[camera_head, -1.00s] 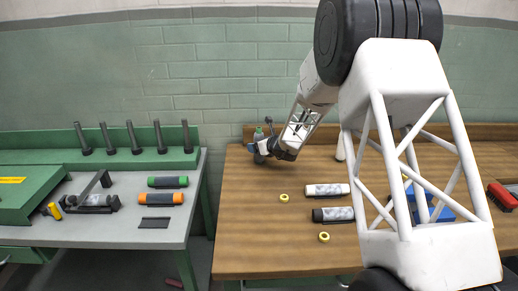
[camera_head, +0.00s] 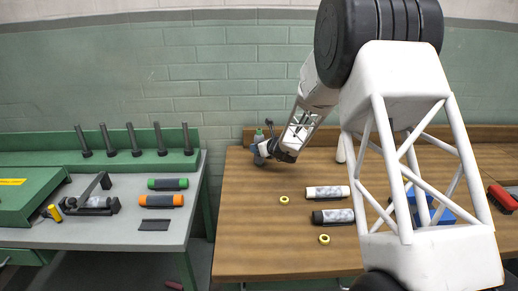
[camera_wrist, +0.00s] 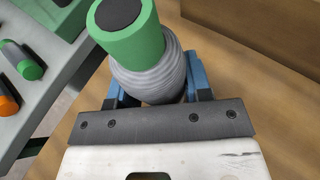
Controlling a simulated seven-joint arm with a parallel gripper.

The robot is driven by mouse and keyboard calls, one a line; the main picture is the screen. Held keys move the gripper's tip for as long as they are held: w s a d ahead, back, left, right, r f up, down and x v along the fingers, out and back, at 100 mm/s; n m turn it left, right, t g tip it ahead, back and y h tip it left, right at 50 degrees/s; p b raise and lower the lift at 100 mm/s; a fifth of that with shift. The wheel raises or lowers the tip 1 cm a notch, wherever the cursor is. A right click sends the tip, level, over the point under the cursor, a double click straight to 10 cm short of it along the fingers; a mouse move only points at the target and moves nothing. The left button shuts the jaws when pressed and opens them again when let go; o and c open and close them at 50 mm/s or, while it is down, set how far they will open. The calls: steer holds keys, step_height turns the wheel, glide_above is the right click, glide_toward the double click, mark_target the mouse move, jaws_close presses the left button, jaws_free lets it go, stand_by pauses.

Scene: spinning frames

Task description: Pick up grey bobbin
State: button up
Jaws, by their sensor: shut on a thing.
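The grey bobbin (camera_wrist: 148,80) has a wound grey body and a green end cap with a dark centre. In the wrist view it stands between the two blue fingers of my gripper (camera_wrist: 155,92), which are shut on its grey body. The lower end of the bobbin is hidden by my gripper. In the head view the green cap (camera_head: 259,136) shows small at the back left of the wooden table (camera_head: 245,215), with my gripper (camera_head: 261,150) around the body below it. I cannot tell whether the bobbin touches the table.
A grey and green bench (camera_head: 120,228) with several dark pegs (camera_head: 133,140), a green roll (camera_head: 168,184) and an orange roll (camera_head: 161,200) stands left, across a gap. Two pale rolls (camera_head: 327,192), yellow rings (camera_head: 284,200) and a blue bin (camera_head: 440,215) are on the wooden table.

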mark_target(259, 140)
step_height(259, 140, up, 3)
steer(key=shift+r, duration=0.15)
steer(key=shift+s+r, duration=0.1)
steer(key=shift+s, duration=0.2)
steer(key=s+d+r, duration=0.1)
steer(key=s+d, duration=0.1)
steer(key=s, duration=1.3)
steer(key=shift+d+r, duration=0.2)
steer(key=shift+s, duration=0.1)
